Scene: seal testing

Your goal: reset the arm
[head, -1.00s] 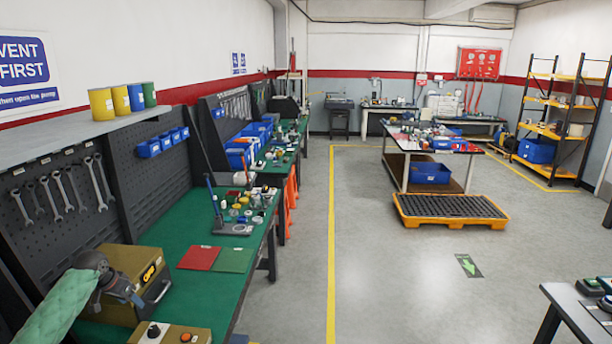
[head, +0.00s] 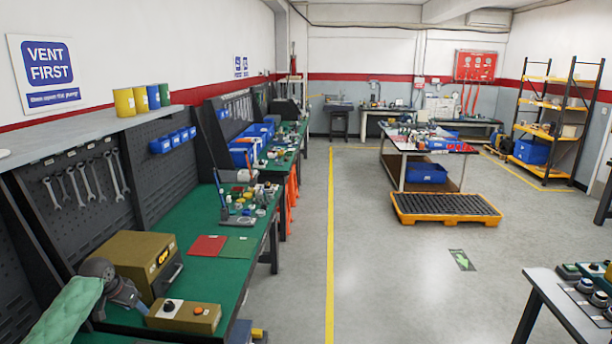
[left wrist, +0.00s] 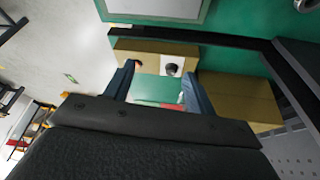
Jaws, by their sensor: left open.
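My left gripper (head: 138,303) is at the lower left of the head view, at the end of my green-sleeved arm. It is beside the olive-brown box (head: 135,262) and close to the small control box (head: 184,316) on the green bench. In the left wrist view its two fingers (left wrist: 158,90) are apart with nothing held between them. The control box (left wrist: 150,60), with its black knob on a white plate, shows beyond the fingertips. The olive-brown box (left wrist: 238,98) shows to their right. My right gripper is not in view.
The green bench (head: 190,275) runs along the left wall. A red mat (head: 207,245) and a green mat (head: 238,247) lie farther along it. A table with buttons (head: 570,305) stands at lower right. The floor (head: 400,290) between is clear.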

